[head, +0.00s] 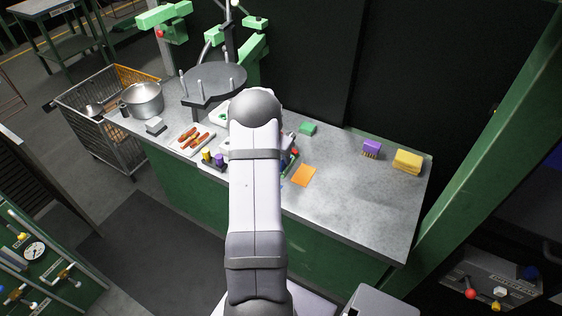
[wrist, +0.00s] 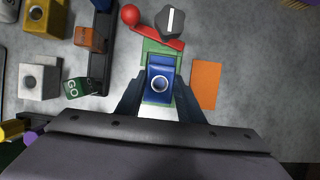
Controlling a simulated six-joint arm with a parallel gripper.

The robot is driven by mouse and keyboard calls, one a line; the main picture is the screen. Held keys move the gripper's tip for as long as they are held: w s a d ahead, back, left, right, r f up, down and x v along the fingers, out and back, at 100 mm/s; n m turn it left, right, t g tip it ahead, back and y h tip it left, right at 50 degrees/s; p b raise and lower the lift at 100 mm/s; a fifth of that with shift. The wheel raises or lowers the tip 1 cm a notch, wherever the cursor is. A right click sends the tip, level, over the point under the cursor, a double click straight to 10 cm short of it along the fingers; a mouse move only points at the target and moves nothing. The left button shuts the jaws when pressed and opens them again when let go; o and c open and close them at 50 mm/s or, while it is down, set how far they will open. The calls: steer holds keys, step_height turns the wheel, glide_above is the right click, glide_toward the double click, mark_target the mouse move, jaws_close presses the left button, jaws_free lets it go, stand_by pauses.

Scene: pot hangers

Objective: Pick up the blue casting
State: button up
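The blue casting (wrist: 160,66), a block with a round hole in its top, is in the middle of the wrist view. It sits over a green plate (wrist: 150,46). My gripper (wrist: 161,82) has one dark finger on each side of the casting, with the fingertips close along its sides. I cannot tell whether they touch it or whether it is lifted. In the head view my arm hides the gripper and the casting.
A red lever with a ball (wrist: 130,15) and a grey knob (wrist: 170,21) are just beyond the casting. An orange sheet (wrist: 205,85) lies to its right. A dark rail (wrist: 101,50), a green GO block (wrist: 76,91) and pale holed blocks (wrist: 40,80) are left. The bench's right (head: 350,200) is mostly clear.

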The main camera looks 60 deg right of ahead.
steer(key=shift+c, duration=0.8)
steer(key=shift+r, duration=0.2)
steer(key=shift+r, duration=0.2)
step_height(320, 180, up, 17)
steer(key=b, duration=0.3)
steer(key=s+a+f+m+g+y, duration=0.1)
steer(key=s+a+f+m+g, duration=0.2)
steer(key=a+f+m, duration=0.7)
steer(key=shift+n, duration=0.5)
steer(key=shift+w+a+f+p, duration=0.15)
steer(key=shift+f+p, duration=0.15)
steer(key=shift+f, duration=1)
steer(key=shift+a+f+p, duration=0.1)
steer(key=shift+f+p, duration=0.2)
steer(key=shift+f, duration=1.05)
steer(key=shift+w+a+f+p, duration=0.15)
steer(key=shift+f+p, duration=0.15)
steer(key=shift+f, duration=1)
